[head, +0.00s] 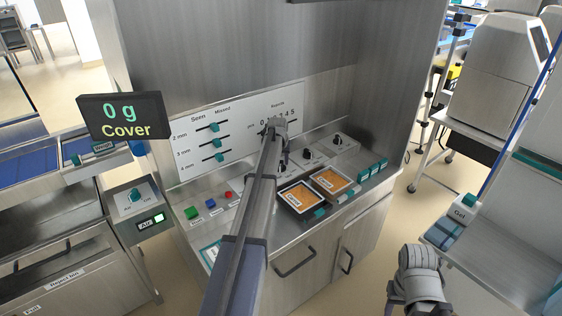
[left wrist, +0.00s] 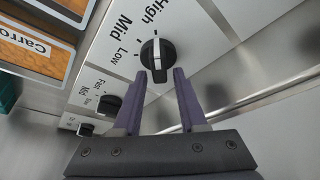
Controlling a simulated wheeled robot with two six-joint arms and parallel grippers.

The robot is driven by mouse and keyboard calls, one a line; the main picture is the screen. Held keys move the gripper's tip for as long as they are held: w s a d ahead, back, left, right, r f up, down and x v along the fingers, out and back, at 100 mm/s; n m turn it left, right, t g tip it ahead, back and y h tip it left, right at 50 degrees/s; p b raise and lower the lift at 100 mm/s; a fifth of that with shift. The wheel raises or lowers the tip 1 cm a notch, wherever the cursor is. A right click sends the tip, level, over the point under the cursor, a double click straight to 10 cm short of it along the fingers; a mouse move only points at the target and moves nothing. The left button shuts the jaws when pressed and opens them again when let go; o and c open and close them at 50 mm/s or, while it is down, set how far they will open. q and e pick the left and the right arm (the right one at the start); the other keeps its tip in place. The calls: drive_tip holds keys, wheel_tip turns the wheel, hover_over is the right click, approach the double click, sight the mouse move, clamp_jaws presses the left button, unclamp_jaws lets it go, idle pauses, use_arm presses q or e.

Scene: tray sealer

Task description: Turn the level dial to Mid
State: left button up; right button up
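In the left wrist view the level dial (left wrist: 154,60) is a black knob with a white pointer line, on a pale plate lettered Low, Mid and High. Its line runs roughly up the picture, seemingly toward the High side. My left gripper (left wrist: 158,72) is open, with its two purple-grey fingertips spread just short of the dial, one toward each side. I cannot tell whether they touch it. In the head view my left gripper (head: 284,158) points down at the sloping console and hides part of it. My right gripper (head: 404,304) is low at the right, its fingers unclear.
Two more black dials, one (head: 307,154) and another (head: 338,141), sit to the right on the console. Two orange-filled trays (head: 298,210) lie in front. Coloured buttons (head: 210,203) are at the left. A display (head: 125,117) reads 0 g, Cover.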

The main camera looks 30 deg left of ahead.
use_arm(q)
clamp_jaws()
drive_tip(key=shift+n, duration=0.3)
drive_tip(key=n, duration=0.2)
drive_tip(key=n+y, duration=0.1)
drive_tip(key=n, duration=0.1)
drive_tip(key=shift+a+g+y, duration=0.1)
drive_tip(key=shift+g+y, duration=0.2)
drive_tip(key=shift+g, duration=0.1)
drive_tip(key=shift+s+a+n+g+y, duration=0.1)
drive_tip(key=shift+n+g+y, duration=0.2)
drive_tip(key=shift+n, duration=0.75)
drive_tip(key=shift+s+n+g+y, duration=0.1)
drive_tip(key=shift+n+g, duration=0.3)
drive_tip(key=shift+n, duration=0.65)
drive_tip(key=shift+o, duration=1.2)
unclamp_jaws()
